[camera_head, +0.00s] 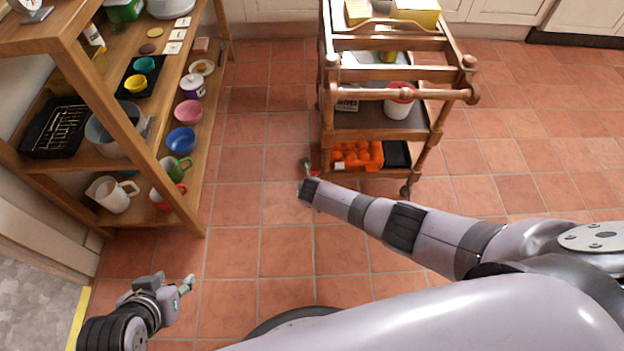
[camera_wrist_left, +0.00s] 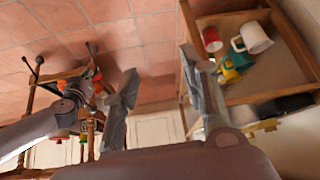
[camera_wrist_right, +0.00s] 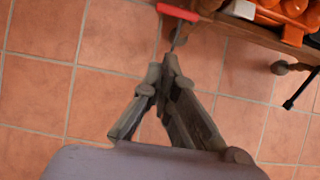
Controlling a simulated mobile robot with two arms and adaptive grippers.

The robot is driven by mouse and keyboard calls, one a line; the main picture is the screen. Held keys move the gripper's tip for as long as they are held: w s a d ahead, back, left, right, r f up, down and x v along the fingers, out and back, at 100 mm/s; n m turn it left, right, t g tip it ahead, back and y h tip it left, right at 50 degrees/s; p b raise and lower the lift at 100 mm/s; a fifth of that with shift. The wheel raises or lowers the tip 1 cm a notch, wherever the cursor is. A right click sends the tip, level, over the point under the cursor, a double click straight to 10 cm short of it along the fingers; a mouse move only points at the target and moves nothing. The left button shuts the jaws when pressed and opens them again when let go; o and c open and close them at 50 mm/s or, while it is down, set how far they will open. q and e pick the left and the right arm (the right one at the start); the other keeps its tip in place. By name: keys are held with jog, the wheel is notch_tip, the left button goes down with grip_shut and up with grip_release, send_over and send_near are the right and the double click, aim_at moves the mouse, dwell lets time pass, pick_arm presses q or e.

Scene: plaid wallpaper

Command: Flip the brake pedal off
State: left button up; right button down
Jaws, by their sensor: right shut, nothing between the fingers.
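The brake pedal (camera_wrist_right: 178,12) is a small red bar at the lower corner of the wooden trolley (camera_head: 428,150), near the floor, at the top of the right wrist view. A bit of red also shows in the head view (camera_head: 314,173) beside my right gripper. My right gripper (camera_wrist_right: 170,62) is shut and empty, its tips pointing at the pedal; a thin dark piece runs between them, and I cannot tell whether they touch. In the head view the right gripper (camera_head: 306,163) is at the trolley's near left corner. My left gripper (camera_head: 188,284) is open and empty, over the floor.
The trolley carries an orange basket (camera_head: 357,155) on its low shelf and a white and red pot (camera_head: 398,102) above. A caster (camera_wrist_right: 281,67) stands right of the pedal. Wooden shelves with mugs and bowls (camera_head: 181,140) stand left. The tiled floor between is clear.

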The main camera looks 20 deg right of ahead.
pick_arm(q)
jog(key=s+a+g+p, duration=0.2)
jog(key=s+g+p, duration=0.1)
jog(key=s+p, duration=0.15)
notch_tip(320, 180, down, 6)
jog(key=shift+w+d+y, duration=0.3)
jog(key=shift+d+y, duration=0.05)
jog(key=shift+y, duration=0.05)
pick_arm(e)
notch_tip(320, 180, up, 6)
jog(key=s, duration=0.1)
jog(key=shift+r, duration=0.15)
pick_arm(q)
jog(key=shift+f, duration=0.1)
pick_arm(e)
jog(key=shift+s+a, duration=0.1)
jog(key=shift+a, duration=0.05)
